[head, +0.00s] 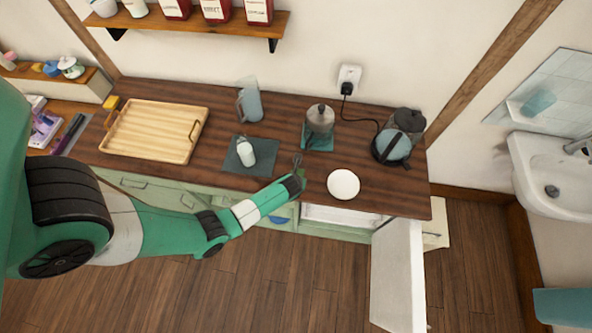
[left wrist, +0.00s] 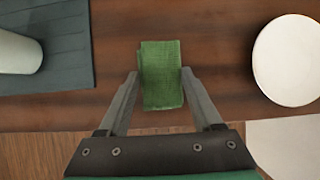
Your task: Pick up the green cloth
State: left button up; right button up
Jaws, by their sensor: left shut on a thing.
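The green cloth (left wrist: 162,78) is a small folded strip over the dark wooden counter, seen in the left wrist view. My left gripper (left wrist: 160,76) has one finger on each side of the cloth and is shut on it. In the head view my left gripper (head: 297,163) is at the front part of the counter, between the grey mat and the white plate. There the arm largely hides the cloth. I cannot tell whether the cloth is clear of the counter. My right gripper is not in view.
A white plate (head: 343,184) lies right of the gripper. A white container (head: 246,152) sits on a grey mat (head: 232,163) to its left. A glass press (head: 320,121) and a kettle (head: 391,146) stand behind. A wooden tray (head: 150,151) is further left. A cabinet door (head: 398,275) hangs open below.

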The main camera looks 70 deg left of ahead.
pick_arm(q)
jog(key=shift+r, duration=0.6)
jog(key=v, duration=0.1)
jog(key=p+v, duration=0.1)
jog(key=v, duration=0.1)
jog(key=p+v, duration=0.1)
jog(key=v, duration=0.1)
jog(key=shift+a+r, duration=0.25)
jog(key=shift+r, duration=0.05)
jog(key=s+d+r, duration=0.7)
jog(key=s+d, duration=0.1)
jog(key=shift+d, duration=0.4)
